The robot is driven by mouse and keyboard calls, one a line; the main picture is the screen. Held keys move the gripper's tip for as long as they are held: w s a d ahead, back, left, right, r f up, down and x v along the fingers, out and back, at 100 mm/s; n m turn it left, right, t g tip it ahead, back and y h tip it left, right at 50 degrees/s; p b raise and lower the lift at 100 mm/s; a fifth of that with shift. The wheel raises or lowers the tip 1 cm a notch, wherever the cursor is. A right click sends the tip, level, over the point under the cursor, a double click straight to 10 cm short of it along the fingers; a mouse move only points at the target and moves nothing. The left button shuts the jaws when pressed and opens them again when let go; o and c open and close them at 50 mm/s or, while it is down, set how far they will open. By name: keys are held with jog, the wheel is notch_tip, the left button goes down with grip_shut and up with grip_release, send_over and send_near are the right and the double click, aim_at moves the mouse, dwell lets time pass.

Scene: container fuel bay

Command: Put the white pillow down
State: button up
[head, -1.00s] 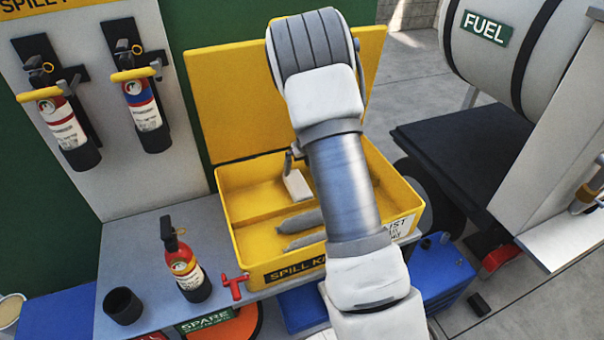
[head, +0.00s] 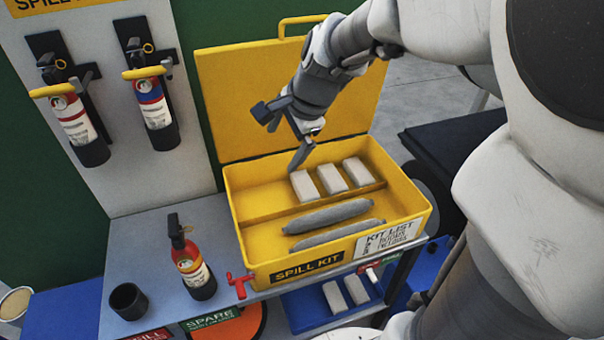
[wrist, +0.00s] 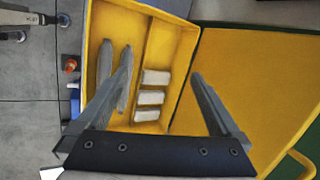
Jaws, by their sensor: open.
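My gripper (head: 281,141) is open and empty above the back left of the yellow spill kit box (head: 243,240). Three white pillows lie in a row in the box's back compartment: a left one (head: 303,186), a middle one (head: 331,179) and a right one (head: 358,172). In the wrist view the row also shows, with the nearest pillow (wrist: 156,77) between the spread fingers (wrist: 161,76) in the picture; no finger appears to hold it. Two more white pillows (head: 345,294) lie in a blue tray on the lower shelf.
Two grey rolls (head: 327,215) lie in the box's front compartment. The raised yellow lid (head: 240,100) stands behind my gripper. A fire extinguisher (head: 192,262) and a black cup (head: 128,301) stand left of the box. Two more extinguishers hang on the wall panel.

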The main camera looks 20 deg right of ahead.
jog(key=s+r+n+h, duration=0.1)
jog(key=s+r+n, duration=0.1)
jog(key=s+n, duration=0.6)
jog(key=s+a+r+n+h, duration=0.1)
jog(key=s+n, duration=0.6)
jog(key=s, duration=0.3)
jog(key=shift+s+r+n, duration=0.15)
jog(key=shift+r+n, duration=0.2)
jog(key=shift+n, duration=0.05)
